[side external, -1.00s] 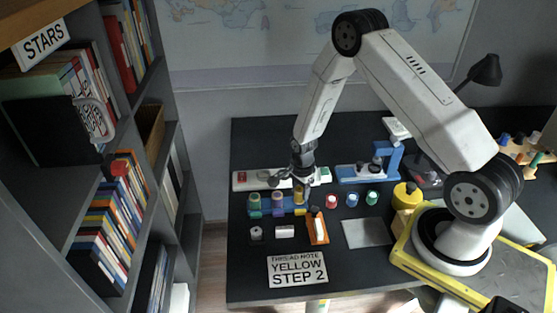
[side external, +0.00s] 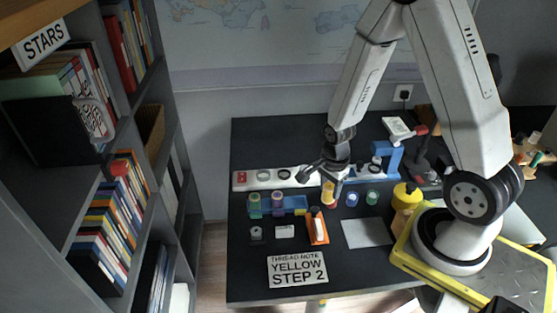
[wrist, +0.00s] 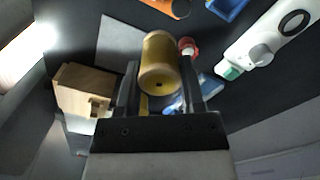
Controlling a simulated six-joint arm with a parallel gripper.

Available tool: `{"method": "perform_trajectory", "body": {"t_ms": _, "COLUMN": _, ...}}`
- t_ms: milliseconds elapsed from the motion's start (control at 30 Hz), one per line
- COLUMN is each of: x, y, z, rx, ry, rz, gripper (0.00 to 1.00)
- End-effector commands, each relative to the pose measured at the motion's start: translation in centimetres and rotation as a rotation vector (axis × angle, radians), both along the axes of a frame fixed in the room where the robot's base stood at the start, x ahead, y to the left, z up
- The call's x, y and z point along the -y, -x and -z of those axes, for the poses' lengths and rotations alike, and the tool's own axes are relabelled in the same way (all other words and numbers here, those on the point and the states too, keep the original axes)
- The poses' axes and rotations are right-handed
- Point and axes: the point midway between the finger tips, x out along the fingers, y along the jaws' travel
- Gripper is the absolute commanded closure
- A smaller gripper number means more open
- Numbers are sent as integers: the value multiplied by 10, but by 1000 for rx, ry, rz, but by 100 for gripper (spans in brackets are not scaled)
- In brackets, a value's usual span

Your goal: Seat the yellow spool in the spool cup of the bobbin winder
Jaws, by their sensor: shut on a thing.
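My gripper (side external: 329,180) is shut on the yellow spool (side external: 328,194). The spool also shows large between the fingers in the wrist view (wrist: 160,65). My gripper holds it to the right of the blue spool rack (side external: 298,203), above the row of small coloured pieces. A blue device with an upright post (side external: 393,160), which looks like the bobbin winder, stands further right and back.
Two spools, purplish (side external: 277,203) and green-purple (side external: 254,205), stand at the rack. A white strip (side external: 240,181) lies behind it. Blue (side external: 352,199) and green (side external: 372,197) pieces stand to the right. A yellow bottle (side external: 406,197) and grey pad (side external: 367,233) are nearby.

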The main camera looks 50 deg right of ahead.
Motion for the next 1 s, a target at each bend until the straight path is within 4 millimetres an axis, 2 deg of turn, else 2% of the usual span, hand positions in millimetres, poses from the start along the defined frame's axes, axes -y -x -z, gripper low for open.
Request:
{"method": "perform_trajectory", "body": {"t_ms": 100, "x": -3, "y": 14, "z": -6, "rx": 0, "ry": 0, "rz": 0, "gripper": 100}}
{"method": "perform_trajectory", "body": {"t_ms": 333, "x": -6, "y": 27, "z": -13, "rx": 1, "ry": 0, "rz": 0, "gripper": 100}}
{"method": "perform_trajectory", "body": {"t_ms": 1000, "x": -7, "y": 30, "z": -14, "rx": 0, "ry": 0, "rz": 0, "gripper": 100}}
